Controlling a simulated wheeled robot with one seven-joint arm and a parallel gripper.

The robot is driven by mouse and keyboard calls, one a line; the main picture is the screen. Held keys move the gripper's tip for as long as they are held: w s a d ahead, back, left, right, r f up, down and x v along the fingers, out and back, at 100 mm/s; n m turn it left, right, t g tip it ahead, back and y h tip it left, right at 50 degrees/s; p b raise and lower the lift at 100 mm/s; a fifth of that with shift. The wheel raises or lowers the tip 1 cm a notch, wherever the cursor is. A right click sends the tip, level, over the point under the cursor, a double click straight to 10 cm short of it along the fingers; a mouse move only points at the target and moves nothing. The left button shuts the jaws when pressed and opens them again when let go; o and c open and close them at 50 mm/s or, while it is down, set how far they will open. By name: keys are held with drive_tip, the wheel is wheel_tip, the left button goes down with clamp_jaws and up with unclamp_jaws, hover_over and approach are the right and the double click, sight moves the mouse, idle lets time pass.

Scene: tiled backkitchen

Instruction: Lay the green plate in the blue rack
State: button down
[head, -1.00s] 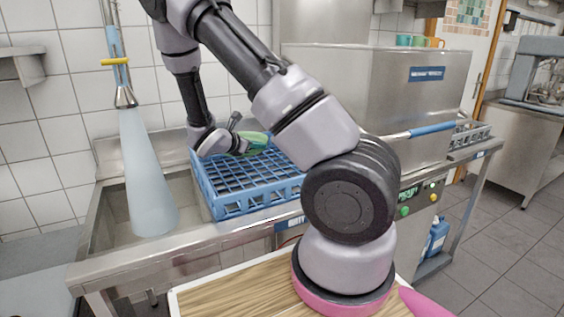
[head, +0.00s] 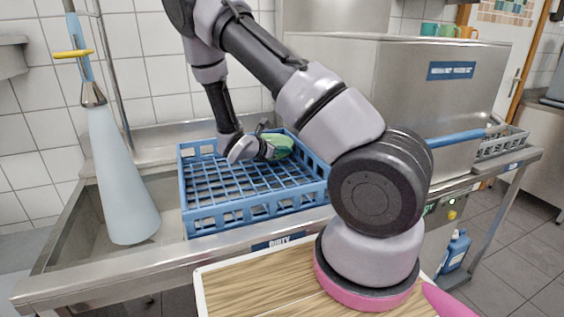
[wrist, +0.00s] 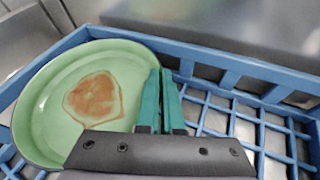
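The green plate (head: 279,146) is at the back right of the blue rack (head: 205,218) in the head view. In the wrist view the plate (wrist: 45,105) shows its inner face with a brown stain, and lies over the rack's grid beside the blue rim (wrist: 225,68). My gripper (wrist: 161,88) has its teal fingers close together at the plate's right edge, pinching the rim. In the head view my gripper (head: 264,150) is partly hidden by its own wrist. I cannot tell whether the plate touches the grid.
The rack stands on the steel sink counter (head: 150,268). A pale blue cone-shaped sprayer (head: 122,190) hangs left of it. A large steel dishwasher hood (head: 400,90) stands to the right. The rack's grid is otherwise empty.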

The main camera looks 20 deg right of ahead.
drive_tip(key=shift+f, duration=2)
drive_tip(key=c, duration=1)
unclamp_jaws()
drive_tip(key=shift+c, duration=0.2)
